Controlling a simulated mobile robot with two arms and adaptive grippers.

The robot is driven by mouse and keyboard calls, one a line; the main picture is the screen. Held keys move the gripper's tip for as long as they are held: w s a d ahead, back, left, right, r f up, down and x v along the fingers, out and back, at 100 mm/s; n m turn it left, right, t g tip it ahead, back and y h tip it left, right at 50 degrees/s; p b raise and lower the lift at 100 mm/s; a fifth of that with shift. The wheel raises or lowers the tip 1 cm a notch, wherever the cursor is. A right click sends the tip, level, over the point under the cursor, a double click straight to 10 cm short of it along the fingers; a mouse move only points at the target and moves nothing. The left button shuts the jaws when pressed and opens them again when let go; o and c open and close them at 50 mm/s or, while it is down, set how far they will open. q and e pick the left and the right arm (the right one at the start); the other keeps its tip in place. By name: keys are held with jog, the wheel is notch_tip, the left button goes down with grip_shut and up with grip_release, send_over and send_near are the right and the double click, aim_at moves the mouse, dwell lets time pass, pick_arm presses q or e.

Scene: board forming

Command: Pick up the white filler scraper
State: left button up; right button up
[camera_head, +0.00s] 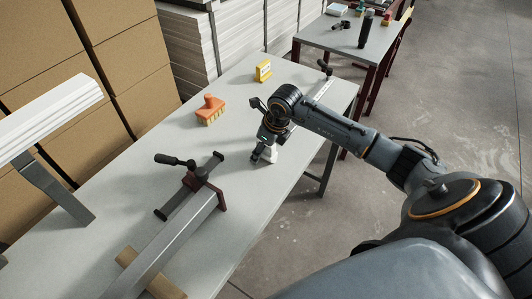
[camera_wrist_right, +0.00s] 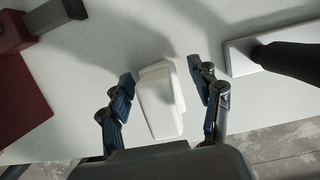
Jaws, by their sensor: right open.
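The white filler scraper (camera_wrist_right: 161,100) lies on the grey table in the right wrist view, between the two spread fingers of my right gripper (camera_wrist_right: 161,76). Gaps show on both sides of it, so the fingers look apart from it. In the head view my right gripper (camera_head: 262,152) is low over the table near its right edge, and a small white part of the scraper (camera_head: 271,154) shows beside it. The rest of the scraper is hidden behind the gripper there. My left gripper is not in view.
On the table (camera_head: 150,146) are an orange brush (camera_head: 210,108), a yellow object (camera_head: 263,71) and a long metal clamp (camera_head: 176,232) over a wooden piece. Another clamp bar (camera_head: 322,88) lies beyond my gripper. A white board (camera_head: 50,115) stands at left.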

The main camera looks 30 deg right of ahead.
jog(key=shift+c, duration=0.2)
grip_shut()
jog(key=shift+r+b, duration=0.45)
jog(key=shift+r, duration=0.1)
jog(key=s+a+r+b, duration=0.3)
jog(key=s+r+b, duration=0.2)
jog(key=s+r, duration=0.7)
jog(key=shift+s+a, duration=0.35)
jog(key=shift+s, duration=0.45)
